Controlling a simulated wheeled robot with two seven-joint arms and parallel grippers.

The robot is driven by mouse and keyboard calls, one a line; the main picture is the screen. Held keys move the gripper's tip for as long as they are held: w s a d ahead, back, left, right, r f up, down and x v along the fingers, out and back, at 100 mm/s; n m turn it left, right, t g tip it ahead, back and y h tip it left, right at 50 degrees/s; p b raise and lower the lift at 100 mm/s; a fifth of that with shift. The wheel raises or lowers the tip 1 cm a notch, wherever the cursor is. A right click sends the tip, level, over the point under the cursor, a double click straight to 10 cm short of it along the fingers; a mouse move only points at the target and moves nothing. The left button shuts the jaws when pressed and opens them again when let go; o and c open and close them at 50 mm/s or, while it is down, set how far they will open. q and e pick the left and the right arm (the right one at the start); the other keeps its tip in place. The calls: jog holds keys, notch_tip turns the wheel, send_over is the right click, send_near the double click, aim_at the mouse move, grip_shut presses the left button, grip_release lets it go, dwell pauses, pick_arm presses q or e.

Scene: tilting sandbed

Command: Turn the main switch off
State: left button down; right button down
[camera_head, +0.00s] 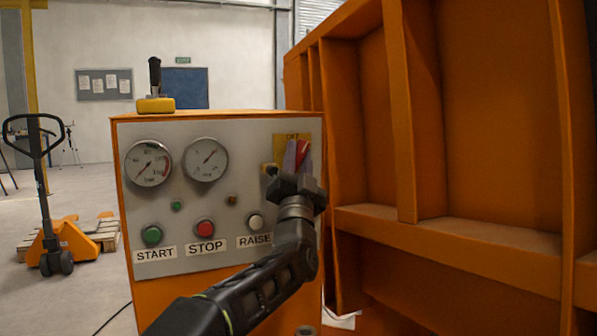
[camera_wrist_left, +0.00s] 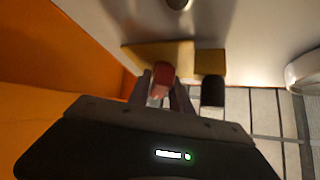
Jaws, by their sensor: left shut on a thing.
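The main switch has a red handle (camera_head: 303,151) on a yellow plate (camera_head: 280,148) at the upper right of the grey panel. The letters OFF show on the plate's top edge. The handle leans up and to the right in the head view. My left gripper (camera_head: 291,158) is at the switch, its fingers shut on the red handle. In the left wrist view the red handle (camera_wrist_left: 162,74) shows between my left fingertips (camera_wrist_left: 161,88), in front of the yellow plate (camera_wrist_left: 150,54). My fingers and wrist hide the lower part of the switch. My right gripper is not in view.
The panel holds two gauges (camera_head: 148,163), a green START button (camera_head: 152,235), a red STOP button (camera_head: 205,229) and a RAISE button (camera_head: 255,222). A joystick (camera_head: 155,78) stands on the cabinet top. A large orange frame (camera_head: 405,110) rises close on the right.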

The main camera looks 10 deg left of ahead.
pick_arm(q)
jog(key=n+y, duration=0.5)
jog(key=shift+w+d+f+n, duration=0.1)
jog(key=shift+n, duration=0.2)
jog(key=shift+n+g+y+p, duration=0.35)
jog(key=shift+n+g+y, duration=0.4)
jog(key=shift+n+y, duration=0.85)
jog(key=shift+n+g+y+p, duration=0.3)
jog(key=shift+n+g+y, duration=0.45)
jog(key=shift+n+y, duration=0.85)
jog(key=shift+n, duration=0.4)
jog(key=c, duration=1.3)
grip_release()
jog(key=shift+b+v, duration=0.85)
jog(key=shift+v, duration=3.05)
